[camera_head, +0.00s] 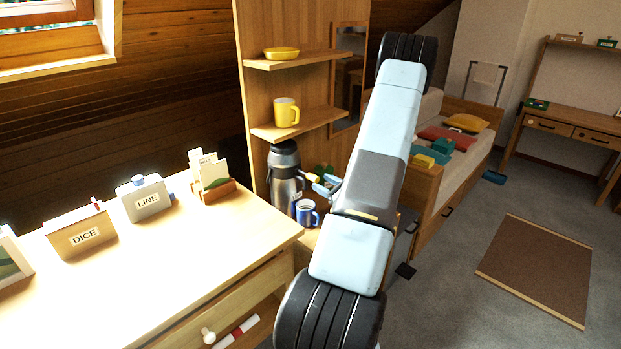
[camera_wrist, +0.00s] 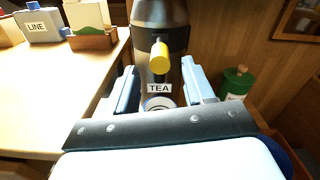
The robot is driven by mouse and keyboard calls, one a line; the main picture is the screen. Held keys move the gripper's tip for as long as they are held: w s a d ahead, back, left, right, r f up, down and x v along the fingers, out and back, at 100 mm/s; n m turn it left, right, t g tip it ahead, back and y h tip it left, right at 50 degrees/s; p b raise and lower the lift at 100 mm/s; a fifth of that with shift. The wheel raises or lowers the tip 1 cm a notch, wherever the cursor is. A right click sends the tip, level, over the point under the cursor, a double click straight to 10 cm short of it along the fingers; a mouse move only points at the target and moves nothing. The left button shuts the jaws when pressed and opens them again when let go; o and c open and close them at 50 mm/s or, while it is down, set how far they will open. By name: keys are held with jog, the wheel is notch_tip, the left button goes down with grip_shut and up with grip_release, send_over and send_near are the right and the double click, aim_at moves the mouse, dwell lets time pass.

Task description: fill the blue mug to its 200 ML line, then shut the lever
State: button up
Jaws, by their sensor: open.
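The steel urn with a black top (camera_head: 285,178) stands behind the desk, below the wooden shelves. Its yellow-ended lever (camera_head: 312,177) points out from the front, and the yellow end (camera_wrist: 160,56) also shows in the wrist view. A TEA label (camera_wrist: 159,88) is below it. The blue mug (camera_head: 306,213) stands upright in front of the urn. In the wrist view only part of its pale rim (camera_wrist: 159,102) shows above my gripper's dark bar. Its 200 ML line and fill level cannot be made out. My gripper (camera_wrist: 159,70) is open, its fingers either side of the lever end with gaps visible.
A yellow mug (camera_head: 286,112) and yellow bowl (camera_head: 281,53) sit on shelves above. The desk (camera_head: 190,265) at left holds boxes labelled DICE (camera_head: 80,238) and LINE (camera_head: 145,198). A green container (camera_wrist: 237,82) stands right of my fingers.

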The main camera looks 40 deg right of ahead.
aim_at(311, 175)
jog(key=w, duration=0.7)
jog(key=shift+a, duration=0.3)
grip_shut()
dwell(0.4)
